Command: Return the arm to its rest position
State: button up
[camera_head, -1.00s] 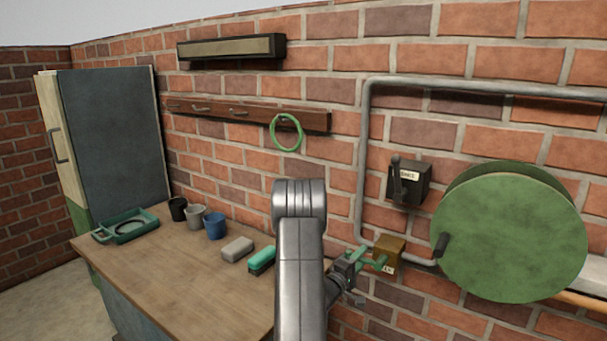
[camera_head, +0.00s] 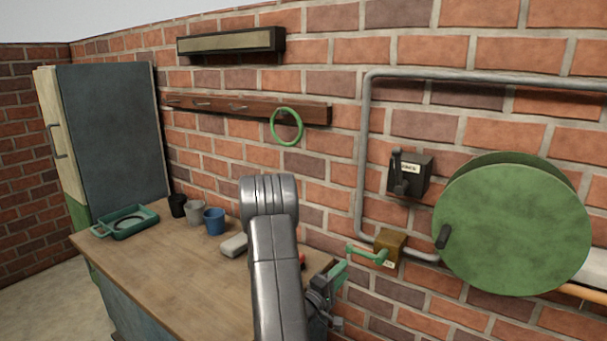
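My gripper (camera_head: 338,272) is at the end of my grey arm, low in the picture, over the right end of the workbench. Its green-tipped end is small and partly hidden by my arm, so I cannot tell whether it is open or shut. It stands to the left of the brass valve box (camera_head: 391,244) and its green lever (camera_head: 367,256), with a visible gap between them. The lever points left from the box.
The wooden workbench (camera_head: 165,270) holds a green tray (camera_head: 128,222), three cups, including a blue cup (camera_head: 214,222), and a pale block (camera_head: 234,245). A switch box (camera_head: 410,172) and large green disc (camera_head: 512,230) are on the brick wall. A green ring (camera_head: 287,127) hangs from the rail.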

aim_at(361, 251)
jog(key=p+x, duration=0.1)
jog(key=x, duration=0.4)
jog(key=p+x, duration=0.2)
jog(key=x, duration=0.3)
jog(key=shift+d+r, duration=0.15)
jog(key=shift+r, duration=0.15)
jog(key=shift+r+m+g+p, duration=0.3)
jog(key=shift+m+g+p, duration=0.15)
jog(key=shift+m, duration=0.75)
jog(key=shift+r, duration=0.1)
